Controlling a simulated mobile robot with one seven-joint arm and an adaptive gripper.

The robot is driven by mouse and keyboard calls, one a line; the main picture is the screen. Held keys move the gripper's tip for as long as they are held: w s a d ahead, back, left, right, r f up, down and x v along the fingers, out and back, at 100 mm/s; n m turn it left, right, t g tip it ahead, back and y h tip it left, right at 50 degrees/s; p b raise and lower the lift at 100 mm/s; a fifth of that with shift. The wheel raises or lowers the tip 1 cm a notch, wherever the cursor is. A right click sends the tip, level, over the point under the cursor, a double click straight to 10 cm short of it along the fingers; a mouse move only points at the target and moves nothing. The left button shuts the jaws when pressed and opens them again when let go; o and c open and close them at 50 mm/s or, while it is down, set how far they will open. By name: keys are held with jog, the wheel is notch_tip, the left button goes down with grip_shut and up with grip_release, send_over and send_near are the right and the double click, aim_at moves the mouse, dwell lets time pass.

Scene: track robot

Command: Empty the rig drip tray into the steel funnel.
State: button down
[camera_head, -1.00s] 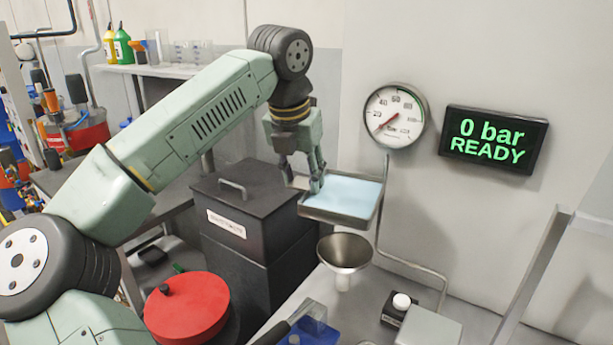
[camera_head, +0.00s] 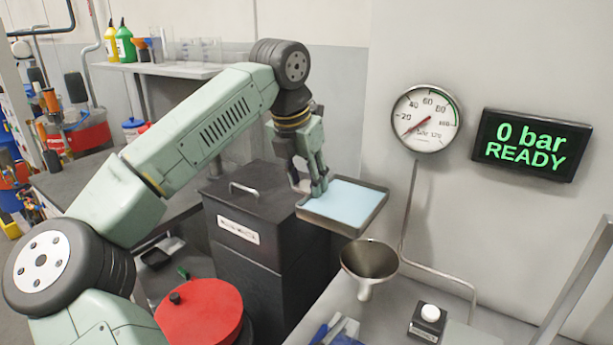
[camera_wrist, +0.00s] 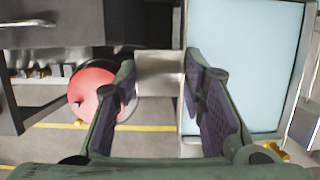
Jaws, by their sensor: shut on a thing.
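The drip tray (camera_head: 343,206) is a shallow dark-rimmed metal pan filled with pale blue liquid. My gripper (camera_head: 318,186) is shut on its left edge and holds it in the air, beside the dark lidded box. In the wrist view, my fingers (camera_wrist: 160,95) stand either side of a metal tab at the tray's side, and the tray (camera_wrist: 243,65) fills the right. The tray looks close to level. The steel funnel (camera_head: 369,262) stands below and to the right of the tray, its wide mouth facing up. I see no liquid falling.
A dark box with a handled lid (camera_head: 262,192) stands left of the tray. A red round lid (camera_head: 199,311) is in front. A gauge (camera_head: 426,119) and a display reading "0 bar READY" (camera_head: 531,145) are on the wall.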

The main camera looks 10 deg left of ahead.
jog(key=shift+f, duration=2.15)
jog(key=shift+s+d+r+m+t+y, duration=0.15)
jog(key=shift+d+r+t+y, duration=0.2)
jog(key=shift+r+y, duration=0.45)
jog(key=shift+s+d+r+m+t+y, duration=0.1)
jog(key=shift+d+r+m+t+y, duration=0.15)
jog(key=shift+r+y, duration=0.5)
jog(key=shift+s+d+r+m+t+y, duration=0.15)
jog(key=shift+d+r+t+y, duration=0.25)
jog(key=shift+r+y, duration=0.4)
jog(key=shift+s+d+b, duration=0.1)
jog(key=shift+d+b, duration=0.05)
jog(key=shift+b, duration=0.3)
jog(key=shift+s+d+r+t+y+b, duration=0.3)
jog(key=shift+d+r+t+y+b, duration=0.3)
jog(key=shift+y+b, duration=0.4)
jog(key=shift+s+d+r+m+t+y, duration=0.2)
jog(key=shift+d+r+t+y, duration=0.05)
jog(key=shift+d+r+y, duration=0.35)
jog(key=shift+s+d+r+m+t+y, duration=0.15)
jog(key=shift+s+d+r+t+y, duration=0.1)
jog(key=shift+d+r+y, duration=0.35)
jog(key=shift+s+d+r+t+y+b, duration=0.1)
jog(key=shift+s+d+t+y+b, duration=0.15)
jog(key=shift+d+y, duration=0.3)
jog(key=shift+f+b, duration=0.25)
jog(key=shift+b, duration=1)
